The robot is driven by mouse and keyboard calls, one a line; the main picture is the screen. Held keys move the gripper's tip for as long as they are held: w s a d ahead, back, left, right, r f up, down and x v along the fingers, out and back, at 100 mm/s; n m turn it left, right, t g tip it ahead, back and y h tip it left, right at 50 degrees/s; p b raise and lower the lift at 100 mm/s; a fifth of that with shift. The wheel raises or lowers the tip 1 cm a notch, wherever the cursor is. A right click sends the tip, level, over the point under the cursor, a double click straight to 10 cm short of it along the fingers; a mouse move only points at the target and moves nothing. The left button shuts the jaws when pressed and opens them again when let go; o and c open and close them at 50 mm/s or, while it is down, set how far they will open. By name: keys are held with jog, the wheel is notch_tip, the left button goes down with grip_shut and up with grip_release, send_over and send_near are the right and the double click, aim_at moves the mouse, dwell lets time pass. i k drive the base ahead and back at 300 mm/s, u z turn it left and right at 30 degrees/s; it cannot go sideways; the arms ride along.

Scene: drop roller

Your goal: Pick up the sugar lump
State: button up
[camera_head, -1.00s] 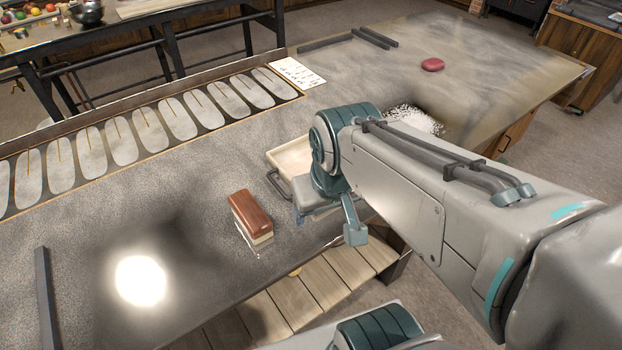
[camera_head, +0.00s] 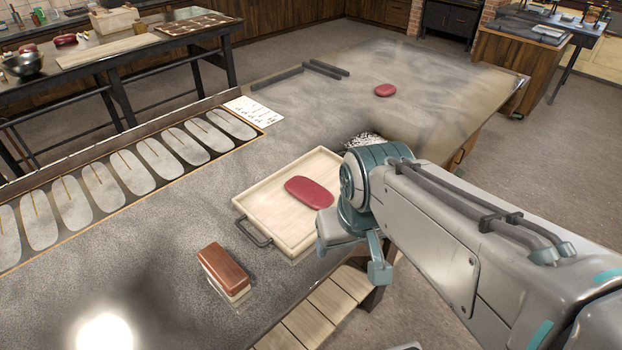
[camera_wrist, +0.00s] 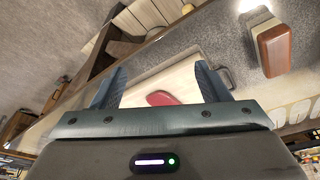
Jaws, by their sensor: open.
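A smooth, dark red, rounded slab, which looks like a sugar lump (camera_head: 310,192), lies flat in a pale wooden tray (camera_head: 262,212) on the worktable. A second similar red lump (camera_head: 385,90) lies farther back on the bare tabletop. I cannot tell which one the task means. My gripper is open in the wrist view (camera_wrist: 161,70), with nothing between its fingers. The tray's red lump also shows there (camera_wrist: 162,98), seen between the fingers and apart from them. In the head view my arm stands just right of the tray and hides its right corner; the fingertips are not clear there.
A brown-topped block (camera_head: 224,270) stands left of the tray, near the table's front edge. Dark bars (camera_head: 325,69) lie at the back. A row of pale oval plates (camera_head: 135,171) lines the table's left side. White powder (camera_head: 362,140) lies behind my arm.

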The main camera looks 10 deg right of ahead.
aim_at(305, 189)
jog(key=z, duration=1.15)
jog(key=i, duration=0.6)
jog(key=u, duration=2.15)
